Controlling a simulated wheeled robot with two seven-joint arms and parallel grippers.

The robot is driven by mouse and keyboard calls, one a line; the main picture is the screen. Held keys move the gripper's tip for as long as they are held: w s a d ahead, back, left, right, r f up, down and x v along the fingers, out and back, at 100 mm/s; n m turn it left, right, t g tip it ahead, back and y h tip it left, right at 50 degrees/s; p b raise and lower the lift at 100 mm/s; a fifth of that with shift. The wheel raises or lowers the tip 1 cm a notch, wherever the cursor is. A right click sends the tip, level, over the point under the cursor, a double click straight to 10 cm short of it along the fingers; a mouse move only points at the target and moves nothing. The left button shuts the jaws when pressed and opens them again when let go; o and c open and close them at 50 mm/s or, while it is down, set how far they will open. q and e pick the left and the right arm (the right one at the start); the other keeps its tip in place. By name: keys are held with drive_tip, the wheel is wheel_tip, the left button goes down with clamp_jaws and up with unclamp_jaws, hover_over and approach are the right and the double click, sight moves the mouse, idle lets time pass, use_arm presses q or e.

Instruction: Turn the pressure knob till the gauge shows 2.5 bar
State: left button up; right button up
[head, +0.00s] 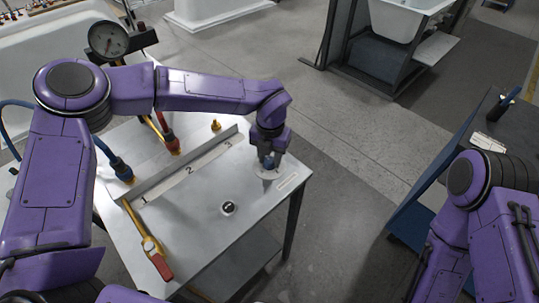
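A round gauge (108,39) with a dark face and a pale needle stands at the back left of the metal bench. Its reading is too small to make out. My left gripper (268,162) points down at the bench's right end, over a pale round plate (267,173). The gripper hides most of what sits on this plate, perhaps a knob, so I cannot tell whether the fingers grip it. A small black round fitting (229,207) lies apart on the bench top. My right arm shows at lower right, but its gripper is out of view.
The bench (200,225) carries a strip marked with numbers (190,169), a blue hose fitting (122,170), a red fitting (172,143), a brass piece (215,125) and a yellow-red tool (153,250). White tubs (400,18) stand behind.

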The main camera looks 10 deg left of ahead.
use_arm(q)
drive_tip(key=shift+c, duration=0.9)
